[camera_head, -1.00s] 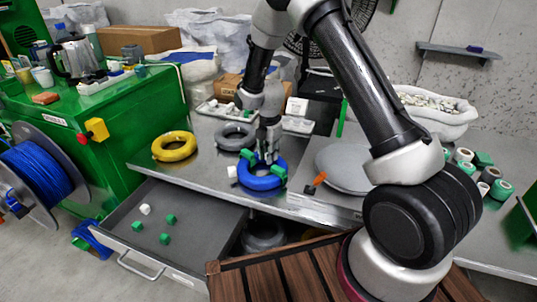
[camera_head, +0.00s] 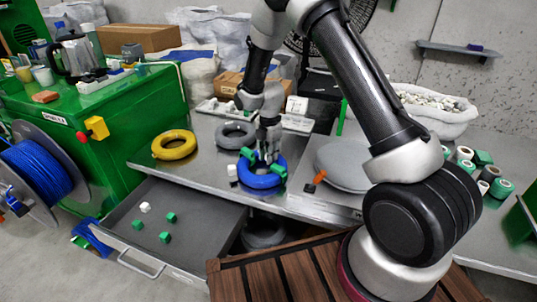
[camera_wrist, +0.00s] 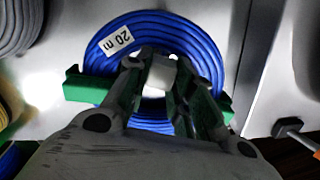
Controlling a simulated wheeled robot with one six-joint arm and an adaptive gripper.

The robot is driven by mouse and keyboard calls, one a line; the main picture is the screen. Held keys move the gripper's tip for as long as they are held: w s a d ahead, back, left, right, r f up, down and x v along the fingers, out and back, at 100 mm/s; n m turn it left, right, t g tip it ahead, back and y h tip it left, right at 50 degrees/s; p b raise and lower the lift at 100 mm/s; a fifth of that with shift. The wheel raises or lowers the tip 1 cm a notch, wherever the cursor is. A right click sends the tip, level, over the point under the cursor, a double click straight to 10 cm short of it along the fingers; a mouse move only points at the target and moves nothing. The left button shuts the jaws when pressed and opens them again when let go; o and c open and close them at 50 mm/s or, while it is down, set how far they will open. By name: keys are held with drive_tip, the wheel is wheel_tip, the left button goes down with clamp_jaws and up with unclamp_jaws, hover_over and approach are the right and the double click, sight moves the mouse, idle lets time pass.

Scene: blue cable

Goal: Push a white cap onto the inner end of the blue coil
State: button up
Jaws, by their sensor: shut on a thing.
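The blue coil (camera_head: 262,181) lies flat on the metal bench, with a "20 m" label (camera_wrist: 117,40) in the wrist view. Green clips (camera_wrist: 88,88) grip its left and right sides. My gripper (camera_head: 267,157) points down over the coil's middle opening. In the wrist view my gripper (camera_wrist: 162,90) is shut on a white cap (camera_wrist: 160,74), inside the ring. The coil's inner end is hidden behind the cap and fingers, so I cannot tell whether they touch. A small white piece (camera_head: 232,170) sits at the coil's left outer side.
A grey coil (camera_head: 236,134) and a yellow coil (camera_head: 174,145) lie behind and left. An open drawer (camera_head: 190,235) holds a white cap (camera_head: 145,207) and several green ones. An orange-handled tool (camera_head: 316,180) and grey round plate (camera_head: 345,168) are right of the blue coil.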

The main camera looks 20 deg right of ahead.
drive_tip(key=shift+r, duration=0.1)
idle(0.3)
drive_tip(key=shift+r, duration=0.45)
drive_tip(key=shift+f, duration=0.65)
idle(3.2)
drive_tip(key=o, duration=0.4)
drive_tip(key=o, duration=0.6)
